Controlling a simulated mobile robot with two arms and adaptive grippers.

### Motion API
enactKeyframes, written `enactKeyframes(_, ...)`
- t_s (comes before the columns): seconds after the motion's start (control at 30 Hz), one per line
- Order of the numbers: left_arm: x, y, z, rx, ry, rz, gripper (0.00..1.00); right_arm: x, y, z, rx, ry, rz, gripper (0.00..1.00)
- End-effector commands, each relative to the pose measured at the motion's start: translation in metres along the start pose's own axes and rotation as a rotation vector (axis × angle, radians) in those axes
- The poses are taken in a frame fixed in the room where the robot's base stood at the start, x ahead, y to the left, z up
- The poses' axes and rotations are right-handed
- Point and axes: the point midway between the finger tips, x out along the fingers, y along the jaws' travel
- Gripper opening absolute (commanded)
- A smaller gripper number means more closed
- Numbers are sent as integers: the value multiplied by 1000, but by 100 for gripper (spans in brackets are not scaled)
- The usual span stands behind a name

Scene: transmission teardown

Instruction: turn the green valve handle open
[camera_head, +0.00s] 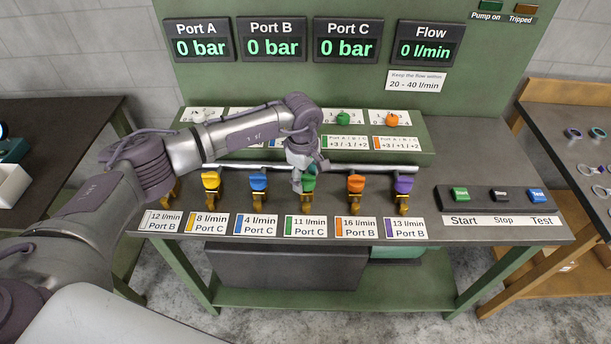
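The green valve handle (309,183) stands in the row of valves on the front of the bench, behind the label "11 l/min Port C" (305,226). My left gripper (298,180) reaches down at this handle from above and covers its left part. Whether the fingers touch the handle, and whether they are open or shut, cannot be made out. My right gripper is not in view.
Yellow (211,181), blue (258,182), orange (356,184) and purple (403,184) valve handles stand close beside it. A pipe (340,169) runs behind them. Start (460,194), Stop and Test buttons are at right. The port displays and flow display (426,45) read 0.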

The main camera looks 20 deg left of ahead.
Motion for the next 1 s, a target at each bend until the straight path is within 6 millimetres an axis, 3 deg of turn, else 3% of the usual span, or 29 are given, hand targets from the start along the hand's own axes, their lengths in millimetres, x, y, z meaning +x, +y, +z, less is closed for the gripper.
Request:
enactKeyframes(0.03, 0, 0, 0, 0, 0, 0, 43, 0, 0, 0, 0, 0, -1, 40)
enactKeyframes(0.23, 0, 0, 0, 0, 0, 0, 11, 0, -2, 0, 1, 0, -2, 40)
enactKeyframes(0.63, 1, 0, 1, -80, 5, 1, 11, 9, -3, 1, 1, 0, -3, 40)
enactKeyframes(1.0, 3, -1, 2, -379, 26, 1, 11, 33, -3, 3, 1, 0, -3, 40)
